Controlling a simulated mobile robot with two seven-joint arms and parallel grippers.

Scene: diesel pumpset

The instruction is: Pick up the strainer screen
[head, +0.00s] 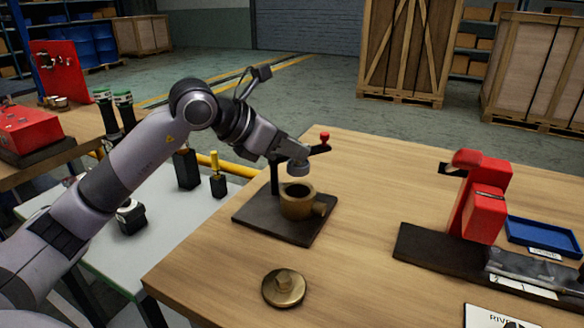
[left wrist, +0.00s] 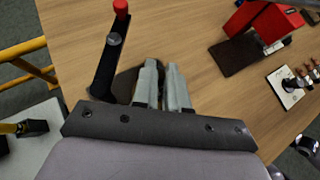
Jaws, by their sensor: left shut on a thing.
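My left gripper (head: 299,160) is directly above the brass strainer body (head: 298,203), pointing down. It is shut on a short grey cylinder, which looks like the strainer screen (head: 298,169), above the open top of the body. In the left wrist view the two pale fingers (left wrist: 162,66) stand close together with a narrow gap; the screen is not clearly visible there. The body stands on a dark base plate (head: 262,222) with a red-knobbed post. A round brass cap (head: 284,287) lies on the table in front. My right gripper is not in view.
A red device (head: 480,205) on a dark base and a blue tray (head: 543,237) stand at the right. The post's red-knobbed arm (head: 322,143) is close beside my left gripper. The wooden table (head: 375,195) is clear between the base plate and the red device.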

